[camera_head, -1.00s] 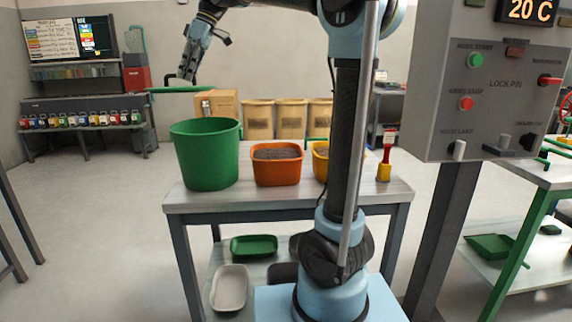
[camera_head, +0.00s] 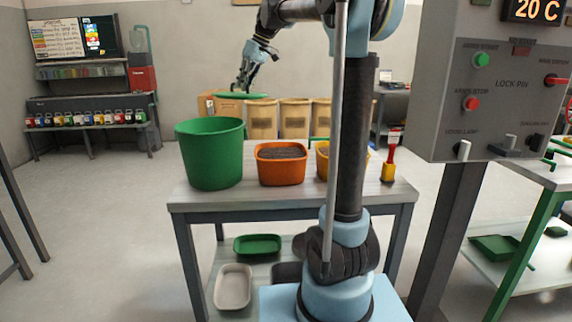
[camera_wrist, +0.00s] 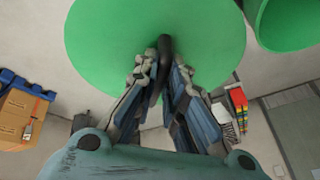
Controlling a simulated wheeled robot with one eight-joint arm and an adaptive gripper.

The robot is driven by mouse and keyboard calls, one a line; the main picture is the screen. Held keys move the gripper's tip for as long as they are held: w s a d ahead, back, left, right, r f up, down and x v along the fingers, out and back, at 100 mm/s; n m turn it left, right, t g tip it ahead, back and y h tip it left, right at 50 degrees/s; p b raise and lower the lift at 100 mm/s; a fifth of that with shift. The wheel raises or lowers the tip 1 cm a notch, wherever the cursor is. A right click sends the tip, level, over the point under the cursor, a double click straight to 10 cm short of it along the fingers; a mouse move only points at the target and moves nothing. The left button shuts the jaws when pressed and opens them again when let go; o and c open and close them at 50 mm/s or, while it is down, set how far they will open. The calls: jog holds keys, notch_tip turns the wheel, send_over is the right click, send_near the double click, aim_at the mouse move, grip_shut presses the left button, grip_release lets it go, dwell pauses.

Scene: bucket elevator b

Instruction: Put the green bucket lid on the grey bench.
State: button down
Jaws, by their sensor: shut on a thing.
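The green bucket lid (camera_head: 241,95) is held in the air above the far side of the grey bench, behind and to the right of the green bucket. It is a flat round disc with a dark knob (camera_wrist: 165,45) at its centre in the wrist view. My gripper (camera_head: 240,86) is shut on that knob; in the wrist view its two fingers (camera_wrist: 164,62) close around it. The grey bench (camera_head: 300,196) stands in front of me. The open green bucket (camera_head: 209,155) stands upright on its left part; its rim also shows in the wrist view (camera_wrist: 288,22).
An orange tub (camera_head: 282,166) and a yellow tub (camera_head: 322,160), both with dark filling, stand right of the bucket. A red-handled brush (camera_head: 389,165) is at the right end. A control panel (camera_head: 490,85) rises at right. The bench's front strip is clear.

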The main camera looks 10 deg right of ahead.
jog(key=shift+t+h, duration=0.5)
jog(key=f, duration=1.5)
jog(key=d+f, duration=0.1)
jog(key=f, duration=0.6)
jog(key=shift+w+f, duration=0.15)
jog(key=shift+w, duration=0.1)
jog(key=c, duration=1.7)
grip_release()
jog(key=shift+o, duration=0.2)
jog(key=v, duration=1.2)
jog(key=shift+d, duration=0.1)
